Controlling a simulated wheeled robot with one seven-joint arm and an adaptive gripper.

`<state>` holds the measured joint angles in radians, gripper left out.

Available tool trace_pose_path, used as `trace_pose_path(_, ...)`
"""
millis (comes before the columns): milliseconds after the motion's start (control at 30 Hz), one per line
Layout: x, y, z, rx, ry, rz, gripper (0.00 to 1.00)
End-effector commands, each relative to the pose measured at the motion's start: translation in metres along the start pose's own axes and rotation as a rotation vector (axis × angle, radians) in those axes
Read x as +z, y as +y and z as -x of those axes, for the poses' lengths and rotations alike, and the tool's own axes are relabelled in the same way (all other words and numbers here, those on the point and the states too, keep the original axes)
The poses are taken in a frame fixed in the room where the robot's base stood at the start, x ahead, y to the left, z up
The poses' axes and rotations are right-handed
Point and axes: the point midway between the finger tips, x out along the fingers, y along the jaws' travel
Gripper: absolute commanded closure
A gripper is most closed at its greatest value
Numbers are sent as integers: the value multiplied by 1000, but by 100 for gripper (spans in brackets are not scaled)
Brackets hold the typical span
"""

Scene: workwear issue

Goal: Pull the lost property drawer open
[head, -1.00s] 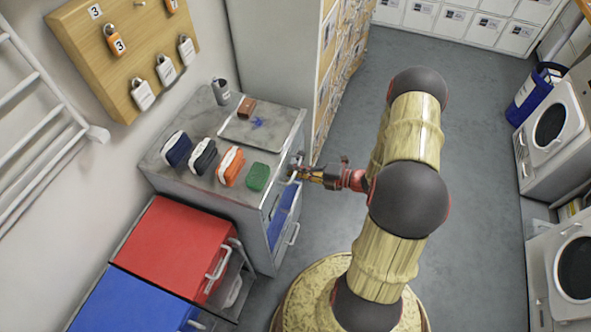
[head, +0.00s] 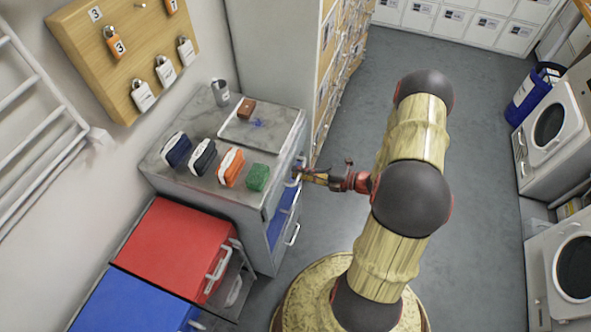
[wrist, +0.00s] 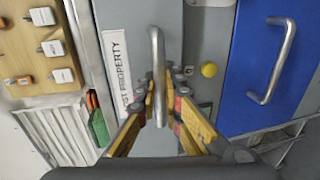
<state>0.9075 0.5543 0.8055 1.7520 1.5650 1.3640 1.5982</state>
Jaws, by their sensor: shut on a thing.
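The lost property drawer has a grey front (wrist: 125,25) with a white label (wrist: 115,70) reading "PROPERTY" in the wrist view. Its metal bar handle (wrist: 157,50) runs between my fingers. My gripper (wrist: 160,108) is shut on this handle, with one finger on each side. In the head view my gripper (head: 303,174) is at the upper right side of the grey cabinet (head: 255,235). The drawer front is seen edge-on there and partly hidden by the gripper. It seems to stand slightly out from the cabinet; the size of any gap is unclear.
A blue front (head: 283,215) with its own handle (wrist: 275,60) is below the drawer. Several brushes, a tray (head: 275,139) and a cup (head: 220,92) stand on the cabinet top. Red (head: 175,250) and blue (head: 135,305) bins are at the left. The floor (head: 390,80) behind my arm is clear.

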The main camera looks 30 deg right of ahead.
Motion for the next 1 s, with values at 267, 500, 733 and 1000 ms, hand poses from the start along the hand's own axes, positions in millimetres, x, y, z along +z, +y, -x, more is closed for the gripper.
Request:
trace_pose_path(267, 1, -12, 63, -2, -8, -4, 100)
trace_pose_path(500, 1, -26, 128, -2, -7, -3, 100)
trace_pose_path(733, 0, -38, 179, -2, -5, -3, 100)
trace_pose_path(1000, -1, -46, 215, -2, -2, -3, 100)
